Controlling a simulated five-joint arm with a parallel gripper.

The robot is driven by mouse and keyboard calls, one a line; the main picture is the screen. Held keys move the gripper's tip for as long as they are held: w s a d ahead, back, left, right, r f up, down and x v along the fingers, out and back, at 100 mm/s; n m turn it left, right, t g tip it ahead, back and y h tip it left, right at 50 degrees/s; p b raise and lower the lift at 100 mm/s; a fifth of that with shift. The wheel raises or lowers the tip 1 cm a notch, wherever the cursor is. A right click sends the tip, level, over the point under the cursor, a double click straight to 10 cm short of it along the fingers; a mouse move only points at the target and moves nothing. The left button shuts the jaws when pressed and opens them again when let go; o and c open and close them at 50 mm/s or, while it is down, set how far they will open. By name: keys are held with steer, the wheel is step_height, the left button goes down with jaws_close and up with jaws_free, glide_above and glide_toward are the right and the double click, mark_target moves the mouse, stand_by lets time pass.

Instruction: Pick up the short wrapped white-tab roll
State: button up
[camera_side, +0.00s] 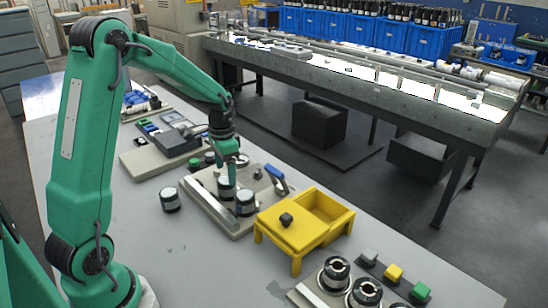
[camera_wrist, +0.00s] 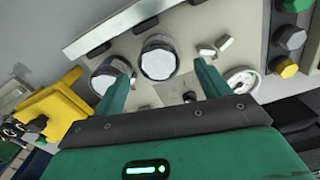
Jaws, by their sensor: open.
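Several short dark rolls with white parts stand near my gripper (camera_side: 232,166). One roll (camera_side: 226,189) is on the grey fixture plate, right under my gripper. A second roll (camera_side: 246,204) stands beside it, and a third roll (camera_side: 170,200) stands apart on the table to the left. In the wrist view, one pale-topped roll (camera_wrist: 158,60) sits between the open fingers and another (camera_wrist: 106,75) is at the left finger, partly hidden by it. My gripper (camera_wrist: 160,65) is open and holds nothing. I cannot tell which roll has the white tab.
A yellow box (camera_side: 331,207) with a dark knob stands right of the plate. A pale bar (camera_side: 211,208) runs along the plate's near side, and a blue handle (camera_side: 276,180) is behind. Ringed parts (camera_side: 335,273) and coloured buttons stand front right. The front-left table is clear.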

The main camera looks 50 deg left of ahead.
steer(key=shift+f, duration=2.65)
steer(key=c, duration=1.1)
steer(key=shift+r, duration=0.2)
steer(key=shift+r, duration=0.6)
steer(key=r, duration=0.1)
steer(key=d+r, duration=0.1)
steer(key=r, duration=0.1)
steer(key=shift+r, duration=0.1)
steer(key=d+r, duration=0.2)
steer(key=d, duration=0.1)
steer(key=s+d+r, duration=0.1)
steer(key=d+r, duration=0.1)
steer(key=d, duration=0.2)
steer(key=s+d+r, duration=0.1)
steer(key=d+r, duration=0.1)
steer(key=d, duration=0.1)
steer(key=shift+d+r, duration=0.15)
steer(key=shift+d, duration=0.2)
